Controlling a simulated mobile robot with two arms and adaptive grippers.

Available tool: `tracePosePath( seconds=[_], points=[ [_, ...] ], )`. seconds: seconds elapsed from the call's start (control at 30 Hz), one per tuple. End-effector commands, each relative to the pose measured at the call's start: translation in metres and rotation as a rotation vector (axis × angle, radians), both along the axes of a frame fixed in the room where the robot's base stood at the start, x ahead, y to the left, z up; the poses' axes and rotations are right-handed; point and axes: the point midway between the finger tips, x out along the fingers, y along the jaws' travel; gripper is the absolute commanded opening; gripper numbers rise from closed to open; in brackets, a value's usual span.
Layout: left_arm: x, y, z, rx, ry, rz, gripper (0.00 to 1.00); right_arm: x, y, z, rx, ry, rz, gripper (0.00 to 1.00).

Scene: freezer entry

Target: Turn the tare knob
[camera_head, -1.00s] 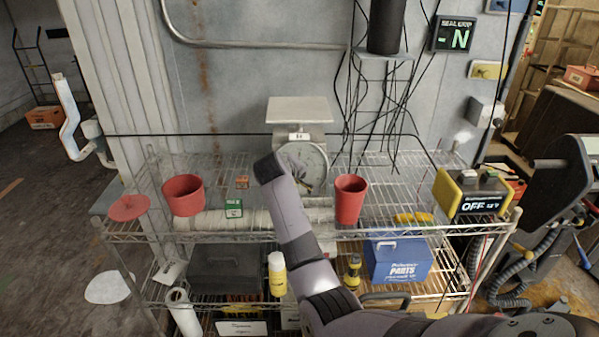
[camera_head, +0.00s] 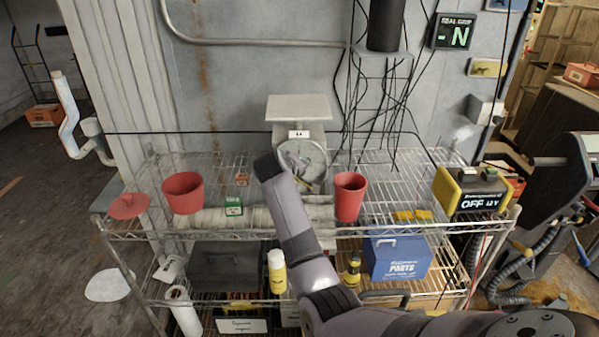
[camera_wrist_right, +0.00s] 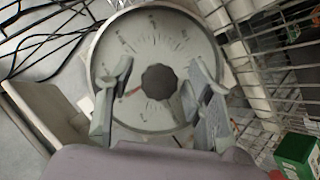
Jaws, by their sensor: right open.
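A pale kitchen-type scale (camera_head: 299,109) with a flat top plate and a round dial stands on the wire shelf. A dark knob (camera_wrist_right: 159,82) sits at the middle of the dial face (camera_wrist_right: 150,40) in the right wrist view. My right gripper (camera_wrist_right: 160,72) is open, with one finger to the left of the knob and one to the right. Both fingers appear apart from the knob; how far they reach in depth is unclear. In the head view my right gripper (camera_head: 304,182) is small and partly covers the dial. My left gripper is not in view.
Red cups stand left (camera_head: 183,195) and right (camera_head: 349,199) of the scale. A yellow-and-black device (camera_head: 472,192) sits at the shelf's right end. Cables hang behind.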

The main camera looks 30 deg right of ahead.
Motion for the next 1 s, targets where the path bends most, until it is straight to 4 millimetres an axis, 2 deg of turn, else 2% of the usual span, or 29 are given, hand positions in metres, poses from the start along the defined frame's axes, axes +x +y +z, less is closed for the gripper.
tracePosePath(
  seconds=[0.23,0.7,1.0],
  points=[
    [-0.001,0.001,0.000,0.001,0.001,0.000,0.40,-0.004,0.006,0.006,0.000,-0.001,0.001,0.48],
    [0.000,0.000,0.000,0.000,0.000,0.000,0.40,-0.050,0.065,0.058,0.001,-0.003,0.002,0.48],
    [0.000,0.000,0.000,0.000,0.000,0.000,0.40,-0.061,0.077,0.069,0.001,0.000,0.000,0.48]
  ],
)
